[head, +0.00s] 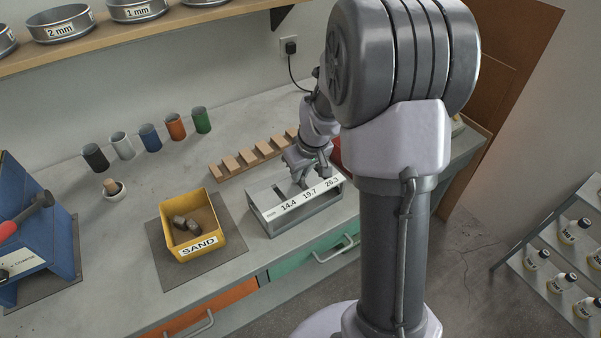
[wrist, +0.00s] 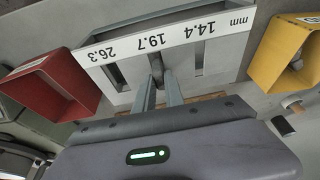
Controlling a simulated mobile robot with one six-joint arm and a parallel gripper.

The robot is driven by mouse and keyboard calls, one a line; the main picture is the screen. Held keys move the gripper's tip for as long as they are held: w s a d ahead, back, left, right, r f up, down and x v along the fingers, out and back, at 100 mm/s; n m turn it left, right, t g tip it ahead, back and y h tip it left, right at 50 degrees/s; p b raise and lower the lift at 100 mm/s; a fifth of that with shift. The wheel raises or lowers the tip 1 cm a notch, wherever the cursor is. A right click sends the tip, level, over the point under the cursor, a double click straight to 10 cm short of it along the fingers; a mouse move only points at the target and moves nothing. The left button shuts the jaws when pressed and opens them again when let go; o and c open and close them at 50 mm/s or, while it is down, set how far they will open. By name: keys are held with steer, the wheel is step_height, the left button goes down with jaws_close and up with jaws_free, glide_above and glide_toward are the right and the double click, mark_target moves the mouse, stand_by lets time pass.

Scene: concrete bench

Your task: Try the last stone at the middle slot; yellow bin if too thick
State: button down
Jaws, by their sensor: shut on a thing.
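The grey slot gauge (head: 318,214) stands on the bench with a white strip reading 14.4, 19.7 and 26.3 mm. In the wrist view the gauge (wrist: 228,66) appears upside down, with the 19.7 slot in the middle. My gripper (wrist: 158,82) is shut on a small grey stone (wrist: 157,66) at the middle slot. I cannot tell how far the stone is in. In the head view my gripper (head: 311,178) is over the gauge and hides the stone. The yellow bin (head: 200,254), labelled SAND, holds dark stones (head: 186,225) left of the gauge.
A red bin (wrist: 52,88) is on the gauge's other side, mostly hidden by my arm in the head view. A wooden notched rack (head: 247,157) lies behind the gauge. Several coloured cups (head: 150,137) stand farther back. A blue stand (head: 50,250) is at the left.

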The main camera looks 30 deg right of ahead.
steer(key=c, duration=1.3)
jaws_free()
steer(key=shift+c, duration=0.2)
steer(key=p+v, duration=0.6)
steer(key=v, duration=1.1)
steer(key=shift+r, duration=0.15)
steer(key=s+a+r+m+t+y+b, duration=0.1)
steer(key=s+a+r+m, duration=0.1)
steer(key=s+a, duration=0.7)
steer(key=s+a+r+m+t+b, duration=0.1)
steer(key=s+a+r+m+b, duration=0.1)
steer(key=s+a, duration=0.6)
steer(key=shift+s+a+r+m+y, duration=0.4)
steer(key=shift+a+r+m, duration=0.15)
steer(key=shift+a+m, duration=0.15)
